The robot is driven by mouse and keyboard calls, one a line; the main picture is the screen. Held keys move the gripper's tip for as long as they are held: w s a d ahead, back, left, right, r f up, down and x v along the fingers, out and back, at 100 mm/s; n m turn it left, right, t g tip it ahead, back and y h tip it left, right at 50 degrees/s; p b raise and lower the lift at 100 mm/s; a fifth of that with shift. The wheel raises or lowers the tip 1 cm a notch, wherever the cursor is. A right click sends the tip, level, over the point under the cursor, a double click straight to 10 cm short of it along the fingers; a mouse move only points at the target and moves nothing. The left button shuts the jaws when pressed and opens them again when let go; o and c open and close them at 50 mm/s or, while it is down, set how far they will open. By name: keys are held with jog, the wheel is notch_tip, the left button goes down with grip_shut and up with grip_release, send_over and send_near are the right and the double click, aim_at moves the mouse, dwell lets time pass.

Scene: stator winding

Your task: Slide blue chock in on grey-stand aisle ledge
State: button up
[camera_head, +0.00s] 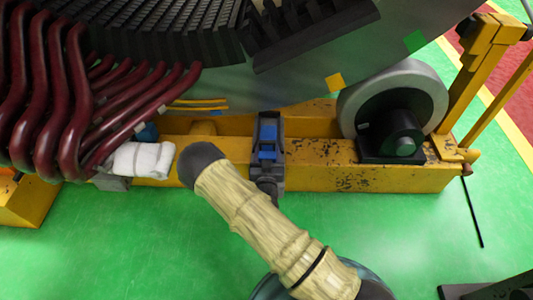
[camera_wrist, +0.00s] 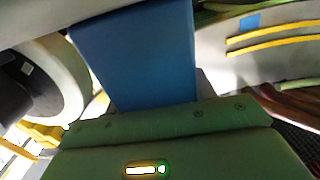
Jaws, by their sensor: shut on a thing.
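The blue chock (camera_head: 267,152) is between the fingers of my dark gripper (camera_head: 268,132), which is shut on it over the middle of the yellow stand beam (camera_head: 330,178). In the wrist view the chock (camera_wrist: 137,58) is a broad blue block filling the upper middle. Its far end is out of that view, and the gripper partly covers it in the head view. I cannot tell whether the chock touches the ledge. The large grey curved housing (camera_head: 300,85) is just beyond the gripper.
A grey roller (camera_head: 395,95) on a dark bracket stands to the right on the beam. A white cloth roll (camera_head: 140,160) and dark red pipes (camera_head: 75,90) are to the left. A yellow post (camera_head: 472,75) is at far right.

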jog(key=shift+w+r, duration=0.1)
jog(key=shift+w, duration=0.05)
jog(key=shift+w, duration=0.25)
jog(key=o, duration=1.2)
jog(key=shift+c, duration=0.2)
jog(key=shift+s, duration=0.15)
jog(key=s+p, duration=0.7)
jog(key=s, duration=1)
jog(key=shift+a, duration=0.3)
